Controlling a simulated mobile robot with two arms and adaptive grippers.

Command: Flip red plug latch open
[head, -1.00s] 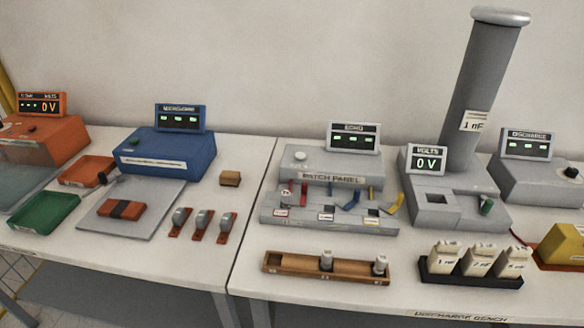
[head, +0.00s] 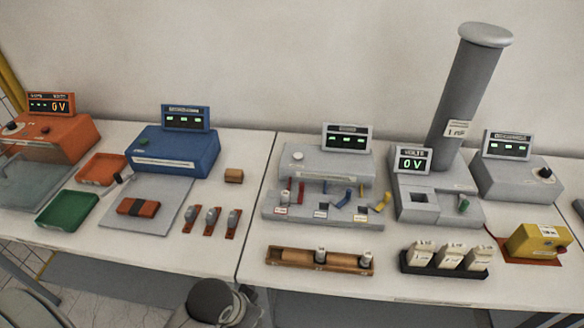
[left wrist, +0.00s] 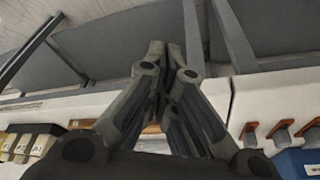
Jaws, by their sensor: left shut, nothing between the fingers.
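The grey patch panel (head: 372,222) stands on the right-hand bench in the head view. Along it, from left to right, are a red plug latch (head: 301,190), a blue latch (head: 351,193) and a yellow latch (head: 381,203). The red one appears to stand upright; its exact position is too small to tell. My left gripper (left wrist: 167,48) is shut and empty in the left wrist view, with the bench edge behind it. It is well away from the red latch, which does not show in that view. My right gripper is in neither view.
A wooden rack (head: 290,258) with grey cylinders and a black tray of labelled blocks (head: 445,258) stand in front of the panel. Several red-based levers (head: 211,220) stand left of the bench seam. A yellow box (head: 538,241) is at right.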

